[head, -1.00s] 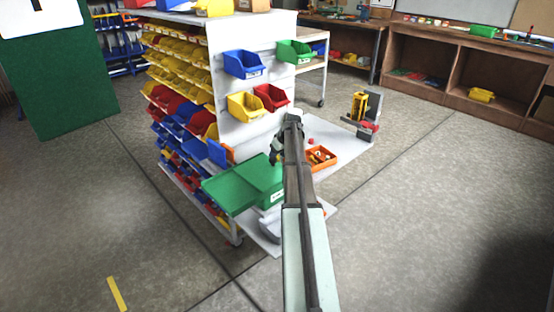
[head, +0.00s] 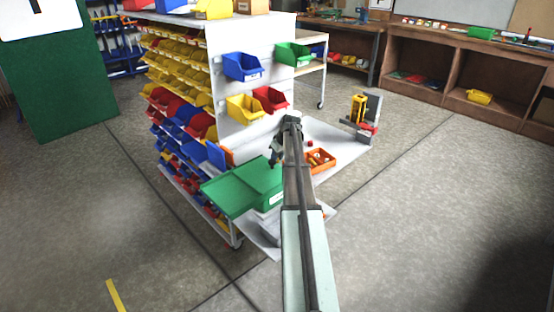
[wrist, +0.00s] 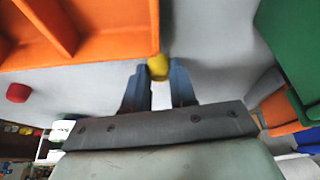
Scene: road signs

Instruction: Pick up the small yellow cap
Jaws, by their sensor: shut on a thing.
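The small yellow cap (wrist: 158,67) shows in the wrist view between the tips of my gripper (wrist: 159,78). The two blue-grey fingers are shut on it, one on each side. The cap is close to the edge of the orange tray (wrist: 110,58); I cannot tell whether they touch. In the head view my gripper (head: 274,158) is between the green box and the orange tray (head: 320,159), and the cap cannot be made out there.
A red cap (wrist: 18,92) lies on the grey surface left of the gripper. A green box (head: 262,178) stands left of my arm. Bins hang on the white panel (head: 228,110) behind. A yellow and black device (head: 361,112) stands at the right on the work surface.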

